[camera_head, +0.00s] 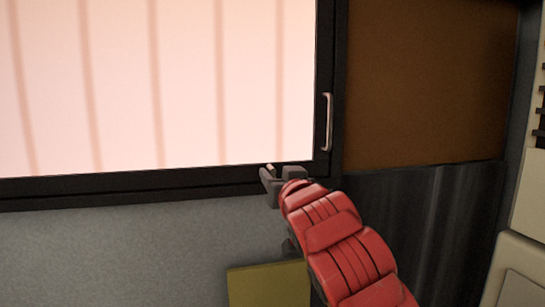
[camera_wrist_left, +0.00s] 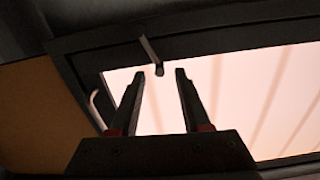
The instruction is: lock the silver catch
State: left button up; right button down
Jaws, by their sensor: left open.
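The silver catch (camera_wrist_left: 150,48) is a short, thin bar on the dark window frame in the left wrist view, with its end near the space between my fingertips. In the head view only a small pale bit of it (camera_head: 270,166) shows beside the fingers; the rest is hidden. My left gripper (camera_head: 280,176) is at the window's lower rail, near its right corner. In the left wrist view its two fingers (camera_wrist_left: 159,76) are apart with nothing between them; they look short of the catch. I cannot tell whether either finger touches it. My right gripper is not in view.
The window's dark frame (camera_head: 130,185) surrounds a bright pane (camera_head: 120,90). A silver handle (camera_head: 327,122) sticks out from its right side. A brown panel (camera_head: 420,85) is on the right, a grey wall (camera_head: 120,250) below, and a yellowish block (camera_head: 265,285) beneath my arm.

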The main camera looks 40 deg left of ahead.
aim_at(274, 172)
pick_arm(q)
jog(key=shift+p+x, duration=0.8)
jog(key=shift+x, duration=1.1)
